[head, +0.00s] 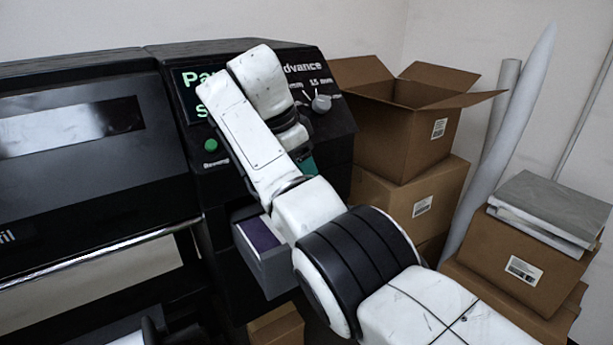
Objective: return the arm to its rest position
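My white arm reaches in from the lower right, across the front of the black machine (110,160). Its far end is folded up in front of the machine's control panel (205,113). The arm covers part of the display, whose green text shows only in part. My gripper is hidden behind the arm's links, so its fingers do not show. A bit of teal shows just below the wrist, and I cannot tell what it is. A grey knob (321,103) and a green button (211,145) are visible on the panel.
An open grey drawer (275,268) with something purple in it sticks out under the arm. An open cardboard box (405,140) stands on other boxes at the right. Long pale rolls (505,130) lean on the wall. A grey stack (555,205) lies on a box.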

